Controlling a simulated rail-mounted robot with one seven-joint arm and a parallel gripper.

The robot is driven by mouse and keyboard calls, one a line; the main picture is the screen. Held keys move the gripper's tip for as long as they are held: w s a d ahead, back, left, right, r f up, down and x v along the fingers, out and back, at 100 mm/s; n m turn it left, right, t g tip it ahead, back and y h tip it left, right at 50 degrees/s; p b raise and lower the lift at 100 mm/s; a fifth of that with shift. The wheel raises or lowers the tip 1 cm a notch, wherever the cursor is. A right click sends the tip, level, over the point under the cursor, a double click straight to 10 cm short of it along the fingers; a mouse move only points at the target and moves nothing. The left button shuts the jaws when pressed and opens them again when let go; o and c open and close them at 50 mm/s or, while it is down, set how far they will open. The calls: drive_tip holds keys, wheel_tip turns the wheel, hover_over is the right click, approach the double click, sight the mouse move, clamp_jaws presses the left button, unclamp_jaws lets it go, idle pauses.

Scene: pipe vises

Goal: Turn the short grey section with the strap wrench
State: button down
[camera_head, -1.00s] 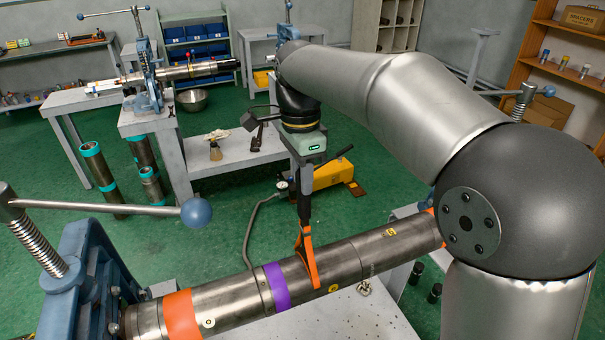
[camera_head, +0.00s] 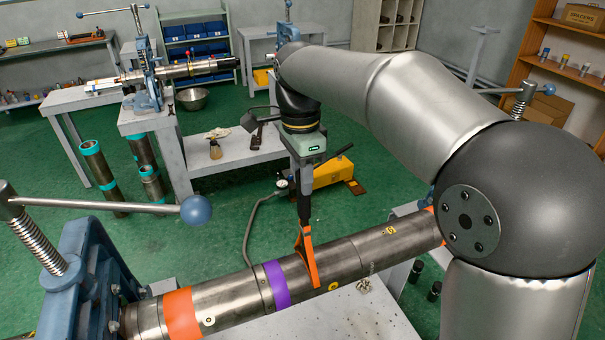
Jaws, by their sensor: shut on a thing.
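A long grey metal pipe (camera_head: 228,294) lies across the front, from the blue vise (camera_head: 95,262) at the left to a mostly hidden vise at the right. It has orange bands near both ends and a purple band (camera_head: 276,285). The short grey section (camera_head: 336,264) appears to lie between the purple band and a seam to its right. The strap wrench's orange strap (camera_head: 309,262) hangs around it, just right of the purple band. Its dark handle (camera_head: 304,208) stands upright above the pipe. My gripper (camera_head: 304,172) is shut on the handle's top; its fingertips are hard to make out.
A grey bench top (camera_head: 345,318) lies under the pipe, with a small metal piece (camera_head: 363,285) on it. The left vise's ball-ended bar (camera_head: 120,206) reaches toward the middle. Behind, a yellow pump (camera_head: 333,174) with a hose stands on the green floor.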

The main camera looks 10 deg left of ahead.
drive_tip(key=shift+s+f, duration=0.1)
drive_tip(key=shift+f, duration=0.05)
drive_tip(key=shift+s+d+f+b, duration=0.1)
drive_tip(key=shift+d+b, duration=0.1)
drive_tip(key=shift+b, duration=0.3)
drive_tip(key=shift+s+d+b, duration=0.2)
drive_tip(key=shift+s+b, duration=0.1)
drive_tip(key=shift+b, duration=0.2)
drive_tip(key=shift+p, duration=0.3)
drive_tip(key=shift+w+a+p, duration=0.3)
drive_tip(key=shift+w+p, duration=0.05)
drive_tip(key=shift+p, duration=0.4)
drive_tip(key=shift+r, duration=0.2)
